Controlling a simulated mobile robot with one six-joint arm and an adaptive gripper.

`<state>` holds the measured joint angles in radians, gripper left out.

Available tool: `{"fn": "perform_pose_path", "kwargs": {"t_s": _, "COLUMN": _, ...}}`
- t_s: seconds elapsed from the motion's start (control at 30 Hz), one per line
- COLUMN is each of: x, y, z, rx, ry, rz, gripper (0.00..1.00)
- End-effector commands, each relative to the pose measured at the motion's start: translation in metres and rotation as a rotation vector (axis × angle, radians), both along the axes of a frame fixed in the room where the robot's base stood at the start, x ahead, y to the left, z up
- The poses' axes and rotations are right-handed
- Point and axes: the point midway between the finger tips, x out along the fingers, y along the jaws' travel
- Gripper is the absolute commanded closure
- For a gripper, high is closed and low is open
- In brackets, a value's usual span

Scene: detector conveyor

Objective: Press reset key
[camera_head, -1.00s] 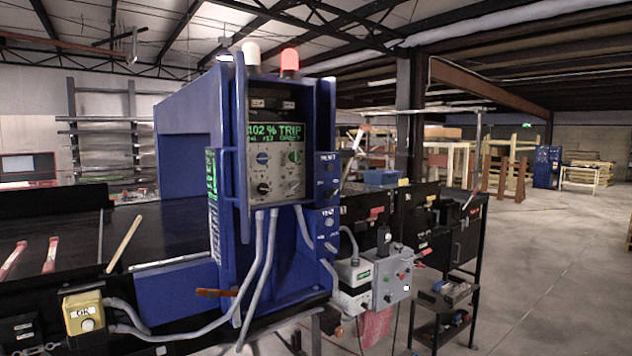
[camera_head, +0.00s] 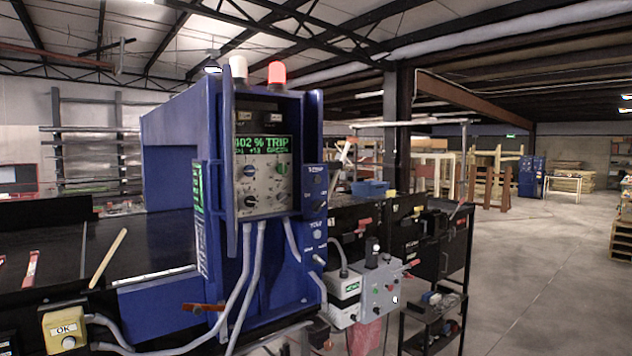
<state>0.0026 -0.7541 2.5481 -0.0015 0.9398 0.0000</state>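A blue detector cabinet (camera_head: 207,130) stands at the middle left. Its control panel (camera_head: 262,180) has a green display (camera_head: 263,145) reading TRIP, with several knobs and keys below it. No key is clearly legible as the reset key. Blue side boxes (camera_head: 315,200) on the cabinet's right carry small switches with blurred labels. A grey control box (camera_head: 380,290) with small red and green buttons sits lower right of the cabinet. A yellow box (camera_head: 66,330) marked OK, with a pale button, is at the lower left. My gripper is not in view.
A black conveyor belt (camera_head: 60,245) runs into the cabinet, with a wooden stick (camera_head: 108,258) on its near side. Grey conduits (camera_head: 247,285) hang in front of the cabinet. A black bench (camera_head: 455,250) and cart stand right. Open concrete floor (camera_head: 550,270) lies further right.

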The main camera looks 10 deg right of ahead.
Motion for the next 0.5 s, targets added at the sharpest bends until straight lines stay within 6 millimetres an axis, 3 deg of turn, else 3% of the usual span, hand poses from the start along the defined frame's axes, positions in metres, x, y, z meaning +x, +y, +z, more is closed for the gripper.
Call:
{"fn": "perform_pose_path", "kwargs": {"t_s": 0.37, "x": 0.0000, "y": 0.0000, "z": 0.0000, "rx": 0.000, "ry": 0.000, "rz": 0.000, "gripper": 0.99}}
{"fn": "perform_pose_path", "kwargs": {"t_s": 0.5, "x": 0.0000, "y": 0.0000, "z": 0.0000, "rx": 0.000, "ry": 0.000, "rz": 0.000, "gripper": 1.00}}
